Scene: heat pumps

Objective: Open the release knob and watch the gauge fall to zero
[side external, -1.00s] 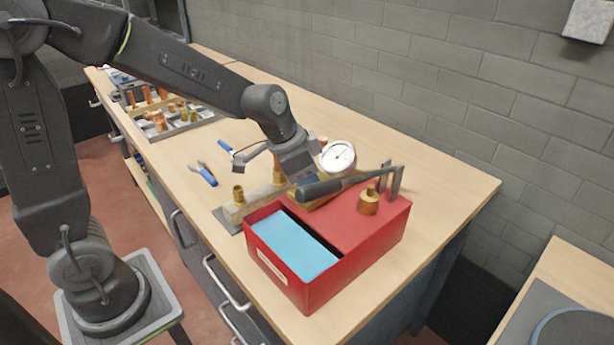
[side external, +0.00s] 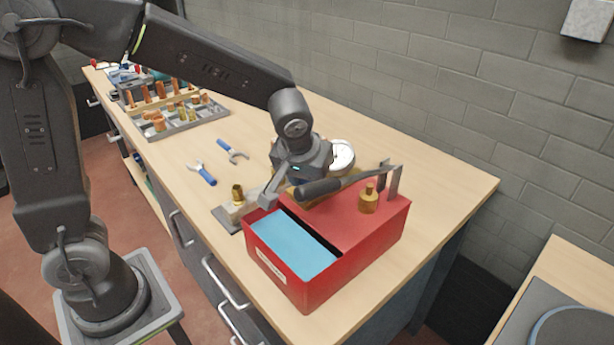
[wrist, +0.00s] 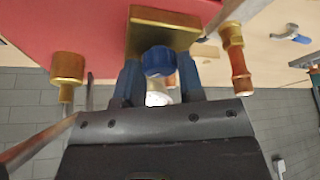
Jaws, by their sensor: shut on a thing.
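The blue release knob (wrist: 159,61) sits between my two blue fingers in the wrist view, below a brass block (wrist: 165,30). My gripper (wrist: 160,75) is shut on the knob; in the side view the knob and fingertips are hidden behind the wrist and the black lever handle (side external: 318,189). The gauge (side external: 342,155) is a white dial partly covered by my wrist, so its needle cannot be read. A pale part of it shows between the fingers in the wrist view (wrist: 158,98). The red pump box (side external: 340,275) holds pale blue water (side external: 290,248).
A brass fitting (side external: 369,199) and upright metal brackets (side external: 394,181) stand at the box's right end. Another brass fitting (side external: 237,193) stands on a block to the left. Two blue-handled wrenches (side external: 202,174) and a parts tray (side external: 178,118) lie farther left. The bench's right end is clear.

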